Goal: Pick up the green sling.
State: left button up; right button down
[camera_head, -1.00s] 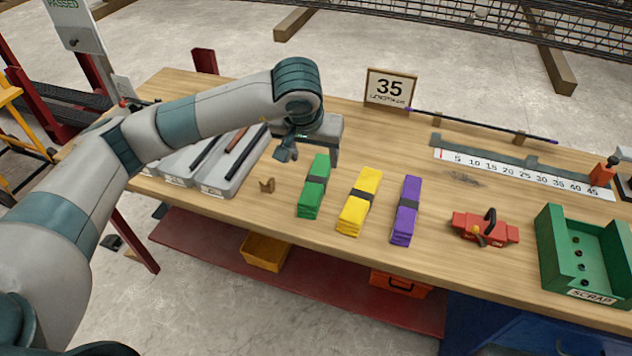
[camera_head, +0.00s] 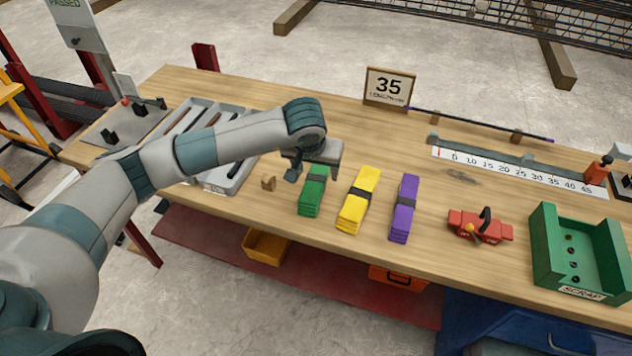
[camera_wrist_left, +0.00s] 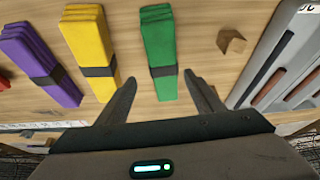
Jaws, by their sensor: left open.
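The green sling (camera_head: 313,193) is a folded bundle with a dark band around its middle, lying on the wooden table left of the yellow and purple slings. My left gripper (camera_head: 311,168) is over its far end in the head view. In the left wrist view the green sling (camera_wrist_left: 158,45) lies ahead of my left gripper (camera_wrist_left: 160,95). The two fingers are spread and the banded end of the sling points in between them. Nothing is held. I cannot tell the gripper's height above the sling. My right gripper is not in view.
The yellow sling (camera_head: 358,200) and purple sling (camera_head: 404,208) lie to the right, spaced apart. A small brown block (camera_head: 268,183) sits close on the left, beside grey trays (camera_head: 232,183). Further right are a red tool (camera_head: 479,227) and the green scrap bin (camera_head: 545,258).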

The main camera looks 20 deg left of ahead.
aim_at(316, 178)
pick_arm(q)
jog(key=shift+w+a+f+p, duration=0.1)
jog(key=shift+a+f+p, duration=0.05)
jog(key=shift+f+p, duration=0.3)
jog(key=shift+w+a+f+p, duration=0.1)
jog(key=shift+a+f+p, duration=0.05)
jog(key=shift+f+p, duration=0.25)
jog(key=shift+p+x, duration=0.5)
jog(key=shift+x, duration=1.25)
jog(key=shift+s, duration=0.1)
jog(key=shift+a, duration=0.1)
grip_shut()
